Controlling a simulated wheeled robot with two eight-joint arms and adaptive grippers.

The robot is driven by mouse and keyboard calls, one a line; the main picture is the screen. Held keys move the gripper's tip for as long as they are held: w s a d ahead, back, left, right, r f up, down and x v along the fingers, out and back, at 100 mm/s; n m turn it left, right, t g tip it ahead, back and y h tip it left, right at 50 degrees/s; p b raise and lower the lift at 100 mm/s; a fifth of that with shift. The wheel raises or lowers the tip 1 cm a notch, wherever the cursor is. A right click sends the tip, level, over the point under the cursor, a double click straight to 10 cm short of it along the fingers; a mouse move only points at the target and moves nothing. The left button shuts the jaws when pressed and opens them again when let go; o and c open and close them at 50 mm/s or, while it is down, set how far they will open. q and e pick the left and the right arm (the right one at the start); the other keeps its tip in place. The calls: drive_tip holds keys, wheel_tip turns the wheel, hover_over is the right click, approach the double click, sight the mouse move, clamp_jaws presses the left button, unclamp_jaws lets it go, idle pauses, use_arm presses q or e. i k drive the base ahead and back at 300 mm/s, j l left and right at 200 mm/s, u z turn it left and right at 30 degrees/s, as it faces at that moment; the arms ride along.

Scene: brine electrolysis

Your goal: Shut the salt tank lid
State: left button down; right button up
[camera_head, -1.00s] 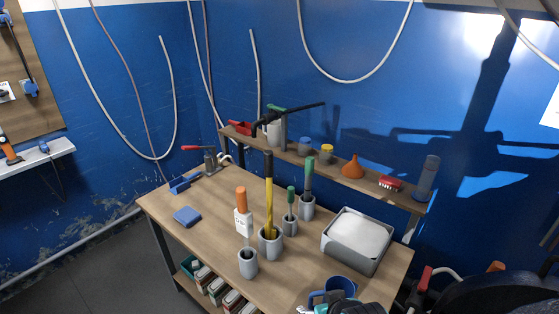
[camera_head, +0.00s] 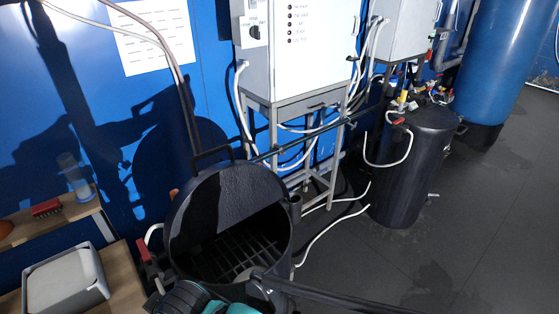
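The salt tank (camera_head: 281,272) appears to be the black round vessel at the bottom centre. Its mouth is open, with a grid of bars visible inside. A dark round lid (camera_head: 225,190) with a handle at its top edge stands raised at the back of the mouth. The tank's lower front is cut off or covered by dark and teal items at the bottom edge.
A grey tray (camera_head: 66,280) stands on the wooden bench at lower left. A white control cabinet (camera_head: 298,50) on a metal frame stands behind the tank. A black cylinder (camera_head: 408,165) with white hoses stands to the right. Floor is clear at right.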

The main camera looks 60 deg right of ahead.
sight(219, 197)
drive_tip(key=z, duration=1.75)
